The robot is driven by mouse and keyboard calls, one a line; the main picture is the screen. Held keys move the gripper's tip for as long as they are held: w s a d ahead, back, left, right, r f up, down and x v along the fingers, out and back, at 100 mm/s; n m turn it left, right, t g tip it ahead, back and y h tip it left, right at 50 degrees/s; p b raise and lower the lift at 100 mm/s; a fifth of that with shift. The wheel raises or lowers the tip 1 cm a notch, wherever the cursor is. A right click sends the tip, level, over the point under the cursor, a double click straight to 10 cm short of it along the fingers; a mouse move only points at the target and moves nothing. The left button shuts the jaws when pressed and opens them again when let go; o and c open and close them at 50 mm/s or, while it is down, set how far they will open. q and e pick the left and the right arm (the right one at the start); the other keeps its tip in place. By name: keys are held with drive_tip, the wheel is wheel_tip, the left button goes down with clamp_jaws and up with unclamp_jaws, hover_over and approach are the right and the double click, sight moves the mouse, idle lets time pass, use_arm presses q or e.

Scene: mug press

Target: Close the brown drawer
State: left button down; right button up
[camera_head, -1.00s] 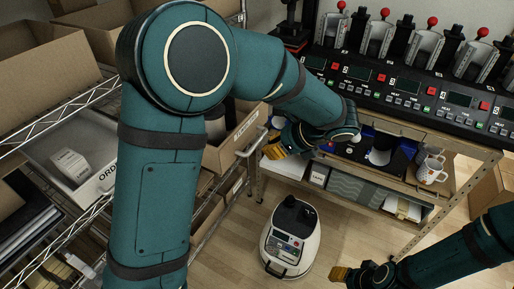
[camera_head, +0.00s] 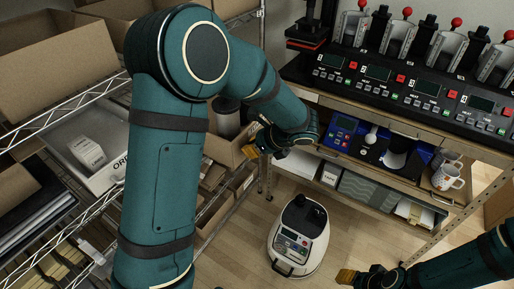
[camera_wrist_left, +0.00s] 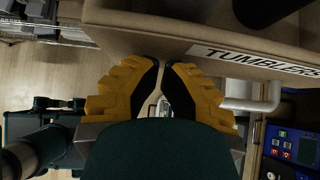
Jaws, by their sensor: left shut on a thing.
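The brown drawer (camera_head: 222,150) stands pulled out of the left shelving, with a grey cylinder inside. In the left wrist view its brown front (camera_wrist_left: 180,38) fills the top, with a "TUMBLERS" label and a pale handle (camera_wrist_left: 270,98). My left gripper (camera_head: 262,150) is at the drawer front. Its yellow fingers (camera_wrist_left: 163,95) are close together on the handle; part of the handle is hidden behind them. My right gripper (camera_head: 347,276) is low at the right, away from the drawer; its finger opening cannot be made out.
Wire shelving with cardboard boxes (camera_head: 60,65) stands at the left. A workbench with heating presses (camera_head: 410,95) and a mug (camera_head: 447,177) is at the right. A white-and-black machine (camera_head: 299,235) stands on the wooden floor between them.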

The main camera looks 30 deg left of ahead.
use_arm(q)
drive_tip(key=shift+a, duration=0.1)
drive_tip(key=a+p, duration=0.1)
drive_tip(key=a, duration=0.7)
drive_tip(key=w+a, duration=0.1)
drive_tip(key=a, duration=0.8)
drive_tip(key=w+a+p, duration=0.1)
drive_tip(key=a, duration=0.8)
drive_tip(key=shift+p, duration=0.35)
use_arm(e)
wheel_tip(320, 180, up, 3)
drive_tip(key=shift+s+d+r, duration=0.1)
use_arm(q)
drive_tip(key=shift+d, duration=0.2)
drive_tip(key=d, duration=0.4)
drive_tip(key=shift+s+d+r, duration=0.1)
drive_tip(key=shift+r, duration=0.15)
drive_tip(key=v, duration=0.9)
use_arm(e)
drive_tip(key=shift+s+d+r, duration=0.25)
drive_tip(key=shift+s+d, duration=0.45)
drive_tip(key=shift+s, duration=0.05)
use_arm(q)
drive_tip(key=shift+s+d, duration=0.1)
